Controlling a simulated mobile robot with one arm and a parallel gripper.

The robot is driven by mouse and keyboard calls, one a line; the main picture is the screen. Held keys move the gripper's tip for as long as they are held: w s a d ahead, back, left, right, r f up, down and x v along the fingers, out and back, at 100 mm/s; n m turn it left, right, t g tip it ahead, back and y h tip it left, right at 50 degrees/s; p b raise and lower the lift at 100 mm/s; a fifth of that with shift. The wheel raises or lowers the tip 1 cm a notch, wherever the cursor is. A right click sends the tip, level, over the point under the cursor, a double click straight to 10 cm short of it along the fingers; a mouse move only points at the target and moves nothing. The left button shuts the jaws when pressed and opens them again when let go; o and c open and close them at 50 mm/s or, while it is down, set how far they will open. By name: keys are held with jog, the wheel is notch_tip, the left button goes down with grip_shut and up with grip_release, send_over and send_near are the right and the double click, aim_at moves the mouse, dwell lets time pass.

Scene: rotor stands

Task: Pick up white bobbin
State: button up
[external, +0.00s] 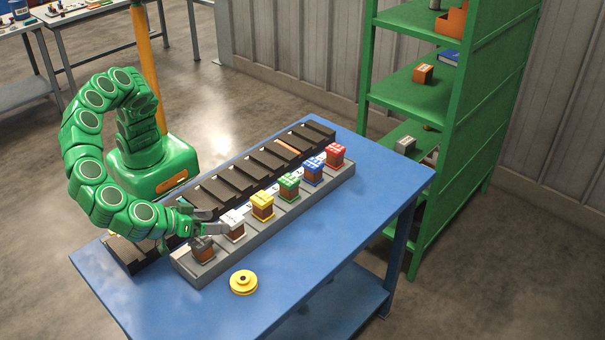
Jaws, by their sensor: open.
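The white bobbin (233,225), with a white top and a brown wound body, stands upright in a grey rack (330,186) on the blue table. It sits between a dark grey bobbin (203,249) and a yellow bobbin (262,206). My gripper (221,226) is open at the left of the white bobbin, its fingers close by its upper part. I cannot tell whether a finger touches it. The gripper partly covers the dark grey bobbin and the rack behind.
Green (289,187), blue (312,171) and red (336,154) bobbins stand further along the rack. A black slotted holder (232,178) runs behind it. A yellow disc (243,282) lies in front. The right part of the blue table (365,215) is clear. Green shelves (415,95) stand beyond.

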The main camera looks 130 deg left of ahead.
aim_at(226, 219)
jog(key=shift+r+x, duration=0.2)
jog(key=shift+x, duration=2.3)
